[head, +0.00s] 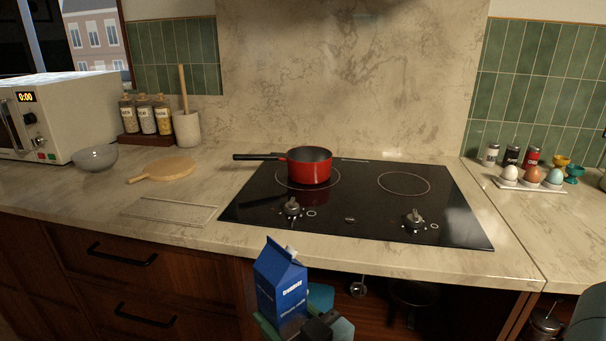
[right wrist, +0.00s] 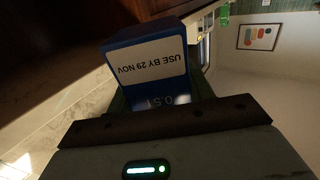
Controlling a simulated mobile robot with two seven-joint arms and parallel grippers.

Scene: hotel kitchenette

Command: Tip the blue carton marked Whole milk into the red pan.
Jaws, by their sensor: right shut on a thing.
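The blue carton (head: 281,281) has a gabled top with a pale cap and stands nearly upright, leaning slightly, in front of the counter. My right gripper (head: 303,323) is shut on its lower part. The right wrist view shows the carton (right wrist: 147,55) with a white label reading "USE BY 29 NOV". The red pan (head: 309,167) sits on the back left ring of the black hob, its dark handle pointing left. The carton is below and in front of the pan, apart from it. The left gripper is not in view.
The black hob (head: 365,205) has two knobs near its front. An egg tray (head: 530,184) stands at the right. The counter's front edge lies between carton and pan.

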